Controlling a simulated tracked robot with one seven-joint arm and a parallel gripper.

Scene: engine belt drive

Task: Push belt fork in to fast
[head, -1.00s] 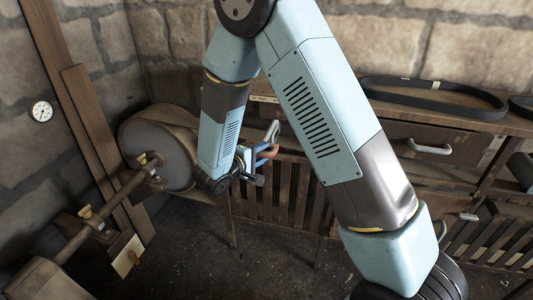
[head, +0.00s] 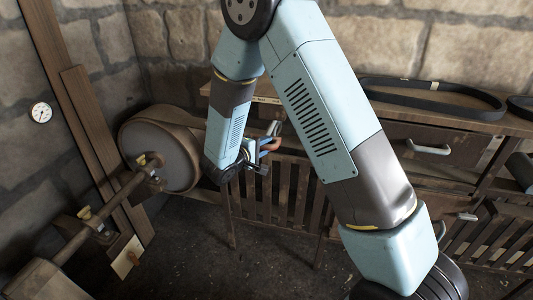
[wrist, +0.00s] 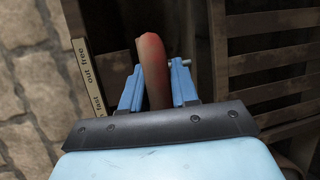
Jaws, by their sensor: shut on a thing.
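The belt fork's handle (wrist: 153,60) is a rounded red-brown grip. In the wrist view it stands between the two blue fingers of my gripper (wrist: 156,82). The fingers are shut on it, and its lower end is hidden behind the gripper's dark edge. In the head view my gripper (head: 267,144) is small, in front of the slatted wooden guard, with the reddish handle (head: 271,145) at its fingers. The fork itself cannot be made out.
A large drum pulley (head: 160,155) with a belt and a shaft (head: 115,200) stands left of my forearm. A slatted guard (head: 285,190) lies below the gripper. A workbench (head: 450,115) with a black belt loop (head: 432,96) is at right. A stone wall is behind.

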